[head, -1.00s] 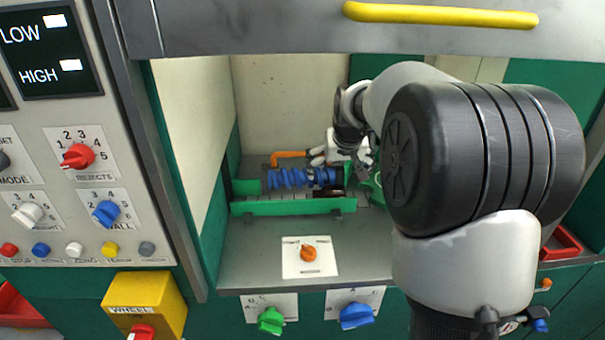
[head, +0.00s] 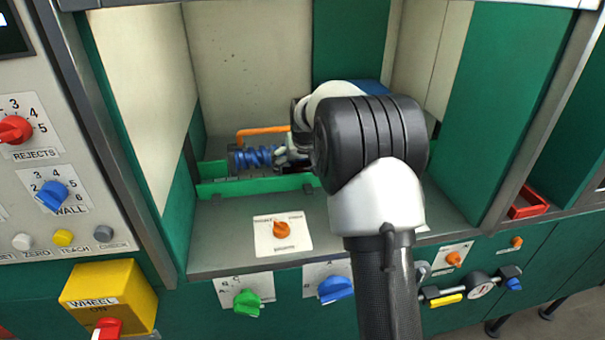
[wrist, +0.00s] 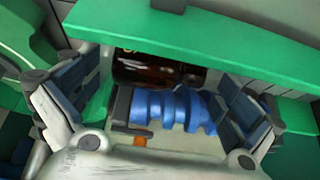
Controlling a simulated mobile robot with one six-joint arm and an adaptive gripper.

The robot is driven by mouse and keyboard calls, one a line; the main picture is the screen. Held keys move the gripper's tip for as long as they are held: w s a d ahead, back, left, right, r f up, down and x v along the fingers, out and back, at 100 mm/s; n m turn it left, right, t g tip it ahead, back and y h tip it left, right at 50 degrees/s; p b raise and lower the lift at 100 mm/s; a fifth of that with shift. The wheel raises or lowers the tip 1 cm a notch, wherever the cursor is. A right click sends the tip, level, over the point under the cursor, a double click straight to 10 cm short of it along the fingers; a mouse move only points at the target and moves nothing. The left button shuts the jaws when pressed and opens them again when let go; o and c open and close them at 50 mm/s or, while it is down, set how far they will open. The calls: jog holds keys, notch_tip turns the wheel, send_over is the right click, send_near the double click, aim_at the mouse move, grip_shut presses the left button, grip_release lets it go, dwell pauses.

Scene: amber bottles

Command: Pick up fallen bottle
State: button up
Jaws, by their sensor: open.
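The fallen amber bottle (wrist: 158,72) shows in the wrist view as a dark, glossy brown shape lying on its side. It lies between the green rail and a blue screw (wrist: 172,108). My gripper (wrist: 165,78) is open, with one finger to the left of the bottle and one to the right. The bottle looks apart from both fingers; its ends are partly hidden. In the head view my gripper (head: 287,155) is at the right end of the blue screw (head: 252,158), largely covered by my arm. I cannot make out the bottle there.
A green rail (head: 245,185) runs along the front of the channel, and it also crosses the top of the wrist view (wrist: 210,38). An orange bar (head: 262,130) stands behind the screw. Cabinet walls close in the bay. The grey shelf (head: 220,235) in front has a switch plate (head: 283,235).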

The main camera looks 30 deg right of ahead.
jog(key=x, duration=0.2)
jog(key=shift+w+f, duration=0.2)
jog(key=shift+f, duration=0.1)
jog(key=shift+c, duration=0.5)
jog(key=c, duration=0.9)
